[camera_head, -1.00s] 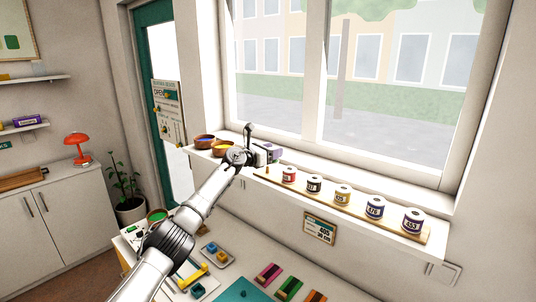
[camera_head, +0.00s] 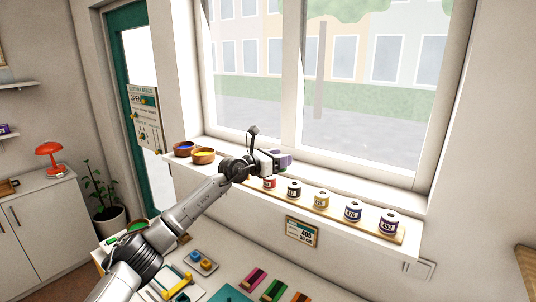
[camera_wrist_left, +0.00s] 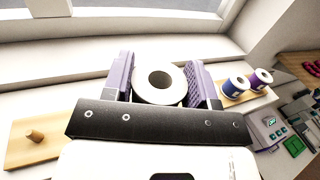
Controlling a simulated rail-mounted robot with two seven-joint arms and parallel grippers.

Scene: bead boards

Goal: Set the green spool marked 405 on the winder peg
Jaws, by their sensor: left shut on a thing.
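My left gripper (camera_head: 280,160) is above the window sill at the left part of the spool board. In the left wrist view its purple jaws (camera_wrist_left: 162,84) are shut on a spool (camera_wrist_left: 158,100), seen from above as a white ring with a dark hole. Its thread colour and number are hidden. A bare wooden peg (camera_wrist_left: 35,135) stands on a wooden base to the left of the held spool in that view; I cannot tell whether it is the winder peg. My right gripper is out of view.
Spools with red (camera_head: 269,183), black (camera_head: 294,190), yellow (camera_head: 321,200), blue (camera_head: 352,212) and purple (camera_head: 389,225) thread stand along the sill board. Bowls (camera_head: 203,155) sit at the sill's left end. A card marked 405 (camera_head: 302,230) hangs below the sill.

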